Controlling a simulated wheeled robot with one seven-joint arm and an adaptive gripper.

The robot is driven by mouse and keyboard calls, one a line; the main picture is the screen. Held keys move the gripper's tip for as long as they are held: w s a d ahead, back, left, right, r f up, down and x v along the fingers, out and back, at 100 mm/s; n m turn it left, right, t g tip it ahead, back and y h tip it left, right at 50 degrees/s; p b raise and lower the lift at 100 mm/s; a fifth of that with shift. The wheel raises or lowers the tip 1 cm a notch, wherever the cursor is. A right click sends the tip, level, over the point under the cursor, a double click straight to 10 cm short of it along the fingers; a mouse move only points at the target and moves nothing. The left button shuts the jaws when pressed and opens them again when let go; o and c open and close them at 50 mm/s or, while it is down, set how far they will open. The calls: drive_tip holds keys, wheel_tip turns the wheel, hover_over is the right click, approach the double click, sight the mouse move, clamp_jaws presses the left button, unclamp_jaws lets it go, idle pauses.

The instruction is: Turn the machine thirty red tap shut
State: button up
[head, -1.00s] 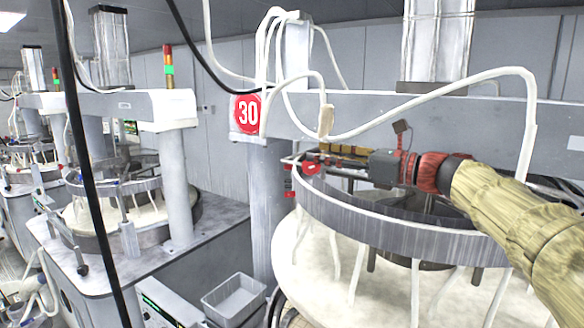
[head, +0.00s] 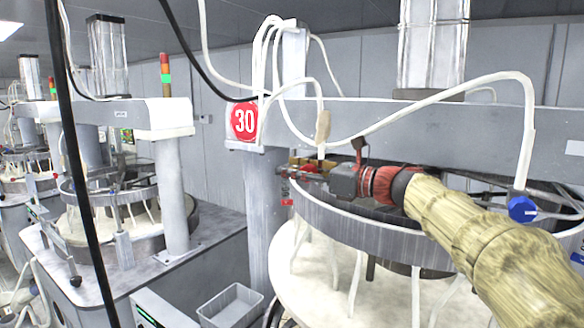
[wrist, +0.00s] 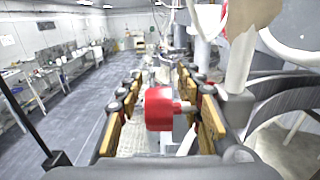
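The red tap (wrist: 159,108) sits between my gripper's two fingers in the wrist view, with a short stub towards the right finger. My gripper (wrist: 160,100) is open around it, with yellow pads on either side. A gap shows between the tap and the left finger; the right finger is close to the stub, and I cannot tell if they touch. In the head view my gripper (head: 305,170) is at the left rim of machine thirty's ring (head: 370,228), below the red 30 sign (head: 244,121). There the fingers mostly hide the tap.
A blue tap (head: 522,209) is at the ring's right side, near my forearm. White hoses (head: 440,100) hang over the machine. A grey column (head: 264,215) stands left of the ring. A grey bin (head: 231,305) is below. An open aisle (wrist: 70,105) shows in the wrist view.

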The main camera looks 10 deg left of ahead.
drive_tip(key=shift+a, duration=0.25)
drive_tip(key=shift+c, duration=0.7)
drive_tip(key=c, duration=0.7)
clamp_jaws()
